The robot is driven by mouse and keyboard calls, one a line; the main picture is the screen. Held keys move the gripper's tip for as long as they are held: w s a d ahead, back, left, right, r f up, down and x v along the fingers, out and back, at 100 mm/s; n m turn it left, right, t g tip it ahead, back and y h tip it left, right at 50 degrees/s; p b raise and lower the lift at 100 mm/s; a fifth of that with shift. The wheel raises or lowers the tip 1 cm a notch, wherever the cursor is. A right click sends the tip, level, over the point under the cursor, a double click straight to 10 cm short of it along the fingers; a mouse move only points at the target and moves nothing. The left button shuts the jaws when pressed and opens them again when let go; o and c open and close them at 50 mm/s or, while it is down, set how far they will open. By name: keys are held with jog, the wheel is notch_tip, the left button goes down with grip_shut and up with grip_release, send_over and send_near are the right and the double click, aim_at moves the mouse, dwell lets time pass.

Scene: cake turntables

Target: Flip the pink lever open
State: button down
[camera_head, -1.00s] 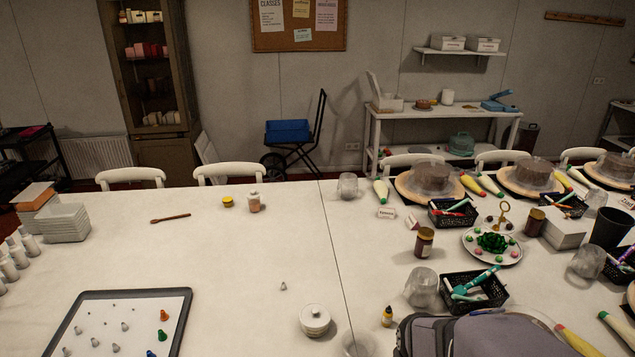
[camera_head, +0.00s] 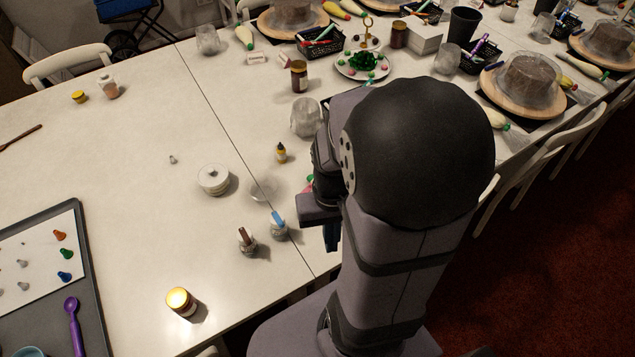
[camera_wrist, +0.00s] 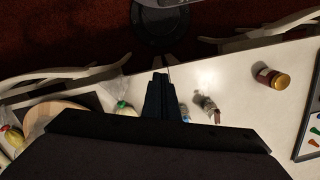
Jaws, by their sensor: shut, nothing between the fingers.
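I cannot make out a clearly pink lever in either view. A small clear item with a brownish, perhaps dull pink, upright part (camera_head: 245,238) stands on the table. It seems to show in the wrist view too (camera_wrist: 208,105). My gripper (camera_head: 331,238) is shut and empty, pointing down near the table's front edge, right of both items. Its dark fingers show in the wrist view (camera_wrist: 159,92). My arm hides the table behind it.
A dark tray (camera_head: 88,290) lies at left. A small yellow-capped bottle (camera_head: 281,153) and clear container (camera_head: 305,117) stand near my arm. The left-middle table is mostly clear.

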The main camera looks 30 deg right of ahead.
aim_at(306, 190)
jog(key=s+d+f+m+t+y+b, duration=0.25)
jog(key=d+f+m+y+b, duration=0.2)
jog(key=d+f+m, duration=0.75)
jog(key=w+d+r+m+t, duration=0.2)
jog(key=w+r+m+t, duration=0.1)
jog(key=w+m, duration=0.3)
jog(key=w+d+r+m+t, duration=0.1)
jog(key=w+r+m+t, duration=0.2)
jog(key=w+m, duration=0.4)
jog(key=shift+w+d+m+t+h, duration=0.35)
jog(key=shift+d+m+h, duration=0.1)
jog(key=shift+m, duration=0.25)
jog(key=shift+a, duration=0.1)
jog(key=x, duration=0.9)
jog(key=shift+w+a+f+p, duration=0.15)
jog(key=shift+a+f+p, duration=0.1)
jog(key=shift+p, duration=0.15)
jog(key=shift+w+a+p, duration=0.3)
jog(key=shift+w, duration=0.3)
jog(key=shift+w+a+p, duration=0.25)
jog(key=shift+w, duration=0.35)
jog(key=shift+w+a+p, duration=0.3)
jog(key=shift+w, duration=0.3)
